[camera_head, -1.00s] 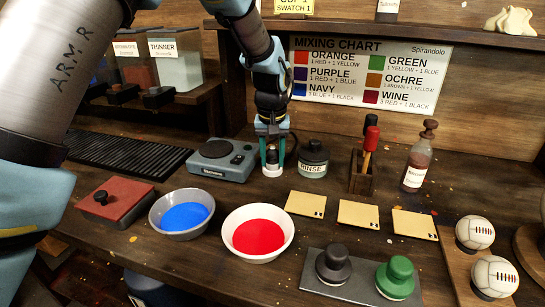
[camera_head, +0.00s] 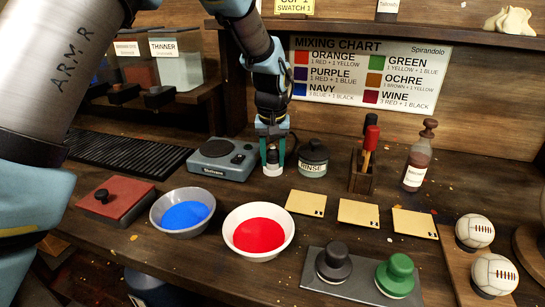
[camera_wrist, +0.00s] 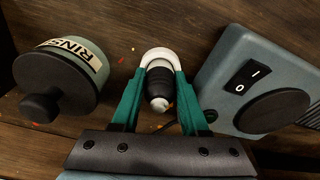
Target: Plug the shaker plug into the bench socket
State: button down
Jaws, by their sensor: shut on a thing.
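My gripper (camera_head: 272,152) points down between the shaker and the rinse jar. Its green fingers are shut on the black ribbed plug (camera_wrist: 159,84), which has a grey rounded end facing the wrist camera. The white round bench socket (camera_head: 272,170) stands directly below the fingertips; in the wrist view its white rim (camera_wrist: 160,53) curves around the far side of the plug. The plug is upright at the socket, but I cannot tell how deep it sits. The grey-blue shaker (camera_head: 223,158) is just left of the gripper; its switch and black disc show in the wrist view (camera_wrist: 225,70).
The rinse jar (camera_head: 313,160) stands close on the right of the gripper, with a wooden brush holder (camera_head: 362,180) beyond. Blue (camera_head: 182,212) and red (camera_head: 258,232) paint bowls and blank cards (camera_head: 306,203) lie in front. A dark cable loops behind the gripper.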

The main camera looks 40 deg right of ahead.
jog(key=shift+s+a+f+p, duration=0.15)
jog(key=shift+f+p, duration=0.1)
jog(key=shift+p, duration=0.15)
jog(key=shift+r+p, duration=0.3)
jog(key=shift+r, duration=0.2)
jog(key=shift+r, duration=0.1)
jog(key=shift+w, duration=0.2)
dwell(0.7)
jog(key=shift+f, duration=0.4)
dwell(1.4)
jog(key=shift+s+a+f, duration=0.1)
jog(key=shift+s+f, duration=0.05)
jog(key=shift+f, duration=0.5)
jog(key=shift+r+p, duration=0.5)
jog(key=shift+r, duration=0.1)
jog(key=shift+d+r, duration=0.2)
jog(key=shift+r, duration=0.2)
jog(key=shift+d+p, duration=0.1)
jog(key=shift+p, duration=0.2)
dwell(0.4)
